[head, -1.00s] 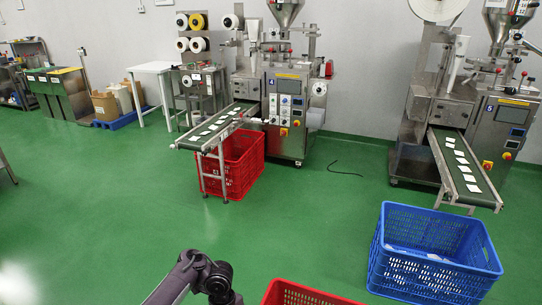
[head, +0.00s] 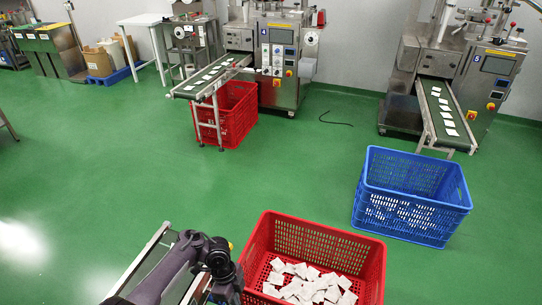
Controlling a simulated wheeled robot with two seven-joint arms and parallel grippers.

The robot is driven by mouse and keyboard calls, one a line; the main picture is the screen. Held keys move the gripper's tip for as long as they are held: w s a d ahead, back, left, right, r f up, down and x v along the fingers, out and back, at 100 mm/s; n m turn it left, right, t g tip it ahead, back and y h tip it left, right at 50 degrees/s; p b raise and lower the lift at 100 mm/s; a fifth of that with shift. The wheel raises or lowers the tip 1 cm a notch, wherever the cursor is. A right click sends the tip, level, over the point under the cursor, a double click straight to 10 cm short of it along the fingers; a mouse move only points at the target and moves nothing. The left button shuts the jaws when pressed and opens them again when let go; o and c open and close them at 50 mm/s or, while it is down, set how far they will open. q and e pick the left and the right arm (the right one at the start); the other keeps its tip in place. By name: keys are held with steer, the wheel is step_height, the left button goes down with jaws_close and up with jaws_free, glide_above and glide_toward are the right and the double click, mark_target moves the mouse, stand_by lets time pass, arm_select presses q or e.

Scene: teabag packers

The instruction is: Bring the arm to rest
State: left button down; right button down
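A dark arm of mine (head: 175,265) reaches in from the bottom edge, left of the middle, and bends down at a dark joint. Its lower part runs out of the bottom of the picture beside the near red crate (head: 320,235). No gripper fingers show, so I cannot see whether either gripper holds anything. My other arm is out of view.
The near red crate holds a pile of white teabags (head: 305,284). A blue crate (head: 415,222) stands behind it to the right, with white showing through its slots. Conveyors carry teabags from machines (head: 280,55) and (head: 470,75). Green floor (head: 110,165) lies clear at left.

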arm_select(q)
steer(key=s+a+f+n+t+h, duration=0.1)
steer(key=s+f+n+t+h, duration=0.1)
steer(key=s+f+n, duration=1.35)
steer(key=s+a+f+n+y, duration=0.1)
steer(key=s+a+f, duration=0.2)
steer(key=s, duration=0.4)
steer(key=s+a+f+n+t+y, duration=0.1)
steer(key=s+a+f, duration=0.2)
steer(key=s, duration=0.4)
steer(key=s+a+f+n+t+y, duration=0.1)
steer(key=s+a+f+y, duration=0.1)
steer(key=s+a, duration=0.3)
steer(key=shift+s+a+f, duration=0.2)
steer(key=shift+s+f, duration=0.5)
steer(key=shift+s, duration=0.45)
